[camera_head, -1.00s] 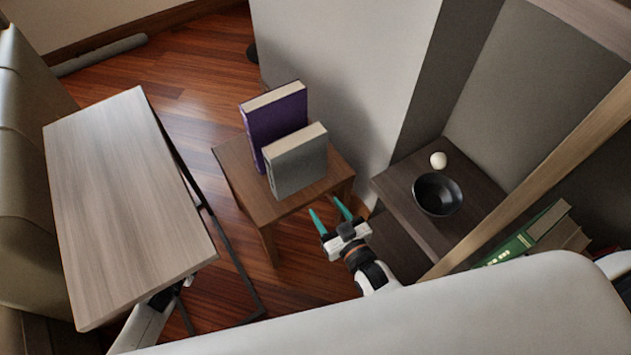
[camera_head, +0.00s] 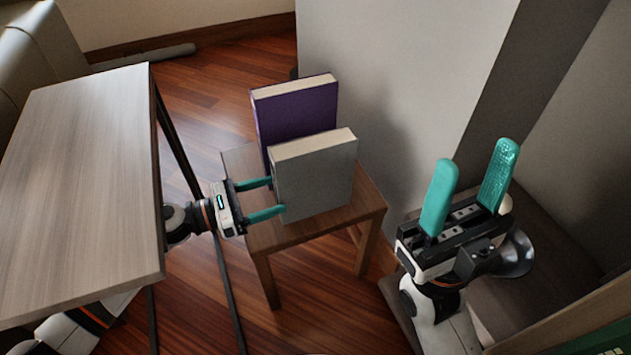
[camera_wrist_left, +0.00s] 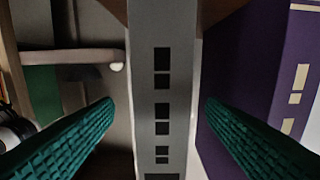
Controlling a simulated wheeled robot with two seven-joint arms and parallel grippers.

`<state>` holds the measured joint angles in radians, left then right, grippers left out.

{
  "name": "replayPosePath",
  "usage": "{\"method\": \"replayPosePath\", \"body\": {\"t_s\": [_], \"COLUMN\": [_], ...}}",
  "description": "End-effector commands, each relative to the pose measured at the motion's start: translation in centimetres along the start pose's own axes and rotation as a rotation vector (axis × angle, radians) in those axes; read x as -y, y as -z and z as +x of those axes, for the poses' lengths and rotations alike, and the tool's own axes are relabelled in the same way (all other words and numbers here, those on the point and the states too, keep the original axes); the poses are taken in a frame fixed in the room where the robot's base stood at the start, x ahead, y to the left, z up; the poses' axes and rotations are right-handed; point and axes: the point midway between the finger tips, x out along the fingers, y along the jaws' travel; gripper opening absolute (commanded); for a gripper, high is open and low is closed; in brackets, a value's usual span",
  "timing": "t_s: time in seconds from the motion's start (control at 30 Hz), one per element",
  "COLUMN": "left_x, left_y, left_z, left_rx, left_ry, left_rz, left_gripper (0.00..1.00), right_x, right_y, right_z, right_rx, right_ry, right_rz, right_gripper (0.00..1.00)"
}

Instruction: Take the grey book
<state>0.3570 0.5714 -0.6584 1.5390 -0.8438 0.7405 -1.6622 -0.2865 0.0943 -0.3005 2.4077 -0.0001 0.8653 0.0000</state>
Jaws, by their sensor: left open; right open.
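The grey book (camera_head: 318,182) stands upright on a small brown wooden stool, in front of the purple book (camera_head: 293,113). My left gripper (camera_head: 276,196) is open at the grey book's left edge, one finger towards each side of it. In the left wrist view the grey book's spine (camera_wrist_left: 163,90) lies between the two green fingers, with gaps visible on both sides. The purple book (camera_wrist_left: 250,85) is behind the right finger there. How far the fingers reach along the covers is unclear. My right gripper (camera_head: 475,160) is open and empty, raised at the right.
The stool (camera_head: 350,222) has some bare top around the books. A wooden table (camera_head: 85,180) stands at the left, close beside my left arm. A dark bowl (camera_head: 517,257) and a white ball (camera_head: 505,204) are partly hidden behind my right gripper. A pale wall (camera_head: 400,75) rises behind the stool.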

Motion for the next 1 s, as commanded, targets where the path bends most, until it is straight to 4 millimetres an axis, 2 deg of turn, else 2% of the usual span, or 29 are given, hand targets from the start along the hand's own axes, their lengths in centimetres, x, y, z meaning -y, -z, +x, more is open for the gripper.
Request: {"method": "replayPosePath", "body": {"t_s": [0.1, 0.27, 0.6, 0.87, 0.9, 1.0], "left_x": [0.1, 0.1, 0.2, 0.2, 0.2, 0.2], "left_y": [0.0, -0.1, -0.1, -0.1, -0.1, -0.1], "left_z": [1.7, 2.7, 7.2, 7.6, 7.6, 7.6], "left_rx": [-0.002, 0.000, -0.002, 0.000, 0.000, 0.000], "left_ry": [0.000, 0.002, 0.002, 0.004, 0.004, 0.003], "left_rz": [-0.001, -0.003, -0.004, -0.005, -0.005, -0.005], "left_gripper": [0.65, 0.65, 0.65, 0.65, 0.64, 0.47], "right_x": [0.0, 0.0, 0.0, 0.0, 0.0, 0.0], "right_y": [0.1, 0.2, 0.6, 0.6, 0.6, 0.6], "right_z": [0.1, 0.1, 0.8, 0.9, 0.9, 0.9], "right_rx": [0.011, 0.014, 0.055, 0.057, 0.056, 0.056], "right_ry": [-0.004, -0.007, -0.023, -0.024, -0.024, -0.024], "right_rz": [-0.002, -0.002, -0.008, -0.008, -0.008, -0.008], "right_gripper": [0.54, 0.54, 0.54, 0.54, 0.54, 0.54]}}
